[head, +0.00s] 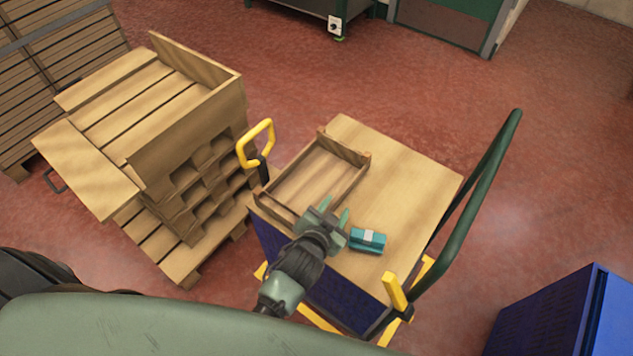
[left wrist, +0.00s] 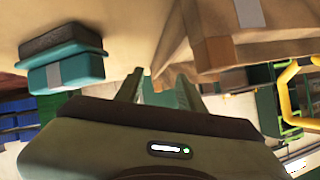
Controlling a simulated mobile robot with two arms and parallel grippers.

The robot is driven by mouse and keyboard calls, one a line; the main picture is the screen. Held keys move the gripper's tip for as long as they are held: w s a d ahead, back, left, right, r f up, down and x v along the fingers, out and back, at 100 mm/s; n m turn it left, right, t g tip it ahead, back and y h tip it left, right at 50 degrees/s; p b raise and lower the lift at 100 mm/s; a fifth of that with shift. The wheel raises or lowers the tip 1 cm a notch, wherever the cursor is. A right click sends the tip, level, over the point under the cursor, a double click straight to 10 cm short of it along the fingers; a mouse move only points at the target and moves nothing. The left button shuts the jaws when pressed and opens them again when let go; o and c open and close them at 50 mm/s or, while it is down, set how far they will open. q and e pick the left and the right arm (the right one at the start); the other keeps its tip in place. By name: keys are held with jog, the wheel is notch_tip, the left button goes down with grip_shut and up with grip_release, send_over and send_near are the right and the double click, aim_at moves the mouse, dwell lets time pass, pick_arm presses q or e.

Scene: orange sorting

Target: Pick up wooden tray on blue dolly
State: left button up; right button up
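The wooden tray (head: 318,184), shallow with low slatted walls, lies on the left part of the wooden top of the blue dolly (head: 404,205). My left gripper (head: 334,210) is over the dolly top at the tray's near right corner. Its two fingers are apart with nothing seen between them. I cannot tell whether they touch the tray. In the left wrist view, the open fingers (left wrist: 161,90) show with the tray (left wrist: 240,38) to their right. My right gripper is not in view.
Stacked pallets (head: 185,165) stand left. A blue crate (head: 560,315) stands at lower right.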

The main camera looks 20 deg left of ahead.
aim_at(342, 196)
pick_arm(q)
jog(key=x, duration=0.6)
jog(key=shift+w+f, duration=0.15)
jog(key=shift+w, duration=0.1)
grip_shut()
dwell(1.2)
